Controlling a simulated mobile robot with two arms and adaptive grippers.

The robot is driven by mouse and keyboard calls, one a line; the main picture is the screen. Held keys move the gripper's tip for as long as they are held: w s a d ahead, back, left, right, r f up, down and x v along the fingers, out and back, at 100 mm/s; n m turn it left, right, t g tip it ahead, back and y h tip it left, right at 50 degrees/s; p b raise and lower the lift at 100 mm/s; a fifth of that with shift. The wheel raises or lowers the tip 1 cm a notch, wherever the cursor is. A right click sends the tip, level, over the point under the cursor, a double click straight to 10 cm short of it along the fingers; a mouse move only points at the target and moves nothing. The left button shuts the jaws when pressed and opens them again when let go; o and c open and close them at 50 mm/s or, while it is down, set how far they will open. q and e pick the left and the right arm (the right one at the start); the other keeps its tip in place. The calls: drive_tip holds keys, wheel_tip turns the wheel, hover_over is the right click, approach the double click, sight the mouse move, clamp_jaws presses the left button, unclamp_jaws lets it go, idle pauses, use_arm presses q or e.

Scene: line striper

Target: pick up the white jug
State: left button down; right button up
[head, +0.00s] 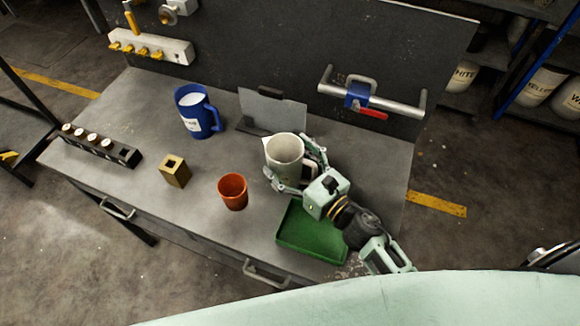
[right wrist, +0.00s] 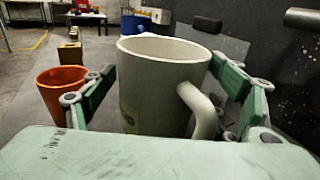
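The white jug (head: 284,157) is upright on the right half of the workbench, by the green tray. My right gripper (head: 296,164) is around it, one finger on each side. In the right wrist view the jug (right wrist: 160,85) fills the space between the fingers, its handle toward the right finger. The fingertips are close to its sides; I cannot tell whether they press on it. Its base is hidden in the wrist view, so I cannot tell whether it rests on the bench. My left gripper is not in view.
A green tray (head: 312,236) lies below my right gripper. An orange cup (head: 233,192), a brass block (head: 174,171) and a blue jug (head: 197,112) stand to the left. A grey plate on a stand (head: 272,108) is behind the white jug. A rail (head: 400,106) runs along the back panel.

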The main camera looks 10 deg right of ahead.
drive_tip(key=c, duration=0.9)
drive_tip(key=shift+c, duration=0.2)
